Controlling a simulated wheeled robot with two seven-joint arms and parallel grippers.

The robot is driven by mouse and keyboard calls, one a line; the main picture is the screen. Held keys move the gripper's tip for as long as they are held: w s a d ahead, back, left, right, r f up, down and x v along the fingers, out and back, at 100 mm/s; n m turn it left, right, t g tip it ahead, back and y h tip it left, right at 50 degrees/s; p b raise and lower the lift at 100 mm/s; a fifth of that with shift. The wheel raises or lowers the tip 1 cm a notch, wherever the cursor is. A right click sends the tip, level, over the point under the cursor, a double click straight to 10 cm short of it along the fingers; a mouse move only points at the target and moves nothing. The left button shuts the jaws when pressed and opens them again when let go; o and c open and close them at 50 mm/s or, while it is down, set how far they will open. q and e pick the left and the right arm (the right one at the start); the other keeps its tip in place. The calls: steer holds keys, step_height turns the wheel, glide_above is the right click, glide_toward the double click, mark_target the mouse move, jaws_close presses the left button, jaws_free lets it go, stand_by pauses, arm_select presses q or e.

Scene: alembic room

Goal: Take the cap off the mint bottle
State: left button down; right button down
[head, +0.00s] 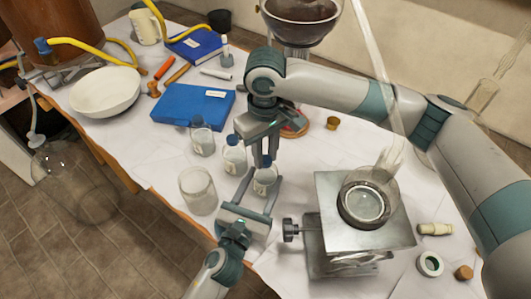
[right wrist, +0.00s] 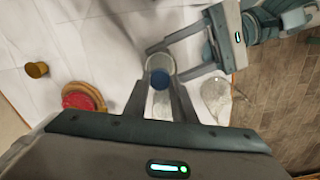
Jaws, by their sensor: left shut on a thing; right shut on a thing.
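A glass bottle (head: 264,184) with pale contents stands on the white-covered table; I cannot tell its mint label. My left gripper (head: 258,192) comes from below and is shut around its body. My right gripper (head: 265,158) points down from above and is shut on a blue cap (right wrist: 160,78), seen between its fingers in the right wrist view. The gripper hides the bottle's neck in the head view, so I cannot tell whether the cap is still seated. Two similar blue-capped bottles stand beside it, one close (head: 234,157) and one farther back (head: 202,140).
An empty glass jar (head: 198,192) stands left of my left gripper, near the table edge. A metal jack stand (head: 338,225) holding a glass dish is on the right. A blue book (head: 192,104), white bowl (head: 104,92) and cork (head: 333,123) lie farther back.

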steer(key=n, duration=0.4)
steer(key=shift+n, duration=0.4)
steer(key=n, duration=1.3)
steer(key=shift+r, duration=0.1)
steer(key=n, duration=0.4)
steer(key=shift+n, duration=0.4)
steer(key=n, duration=0.4)
steer(key=shift+n, duration=0.3)
steer(key=n, duration=0.8)
steer(key=shift+r, duration=0.45)
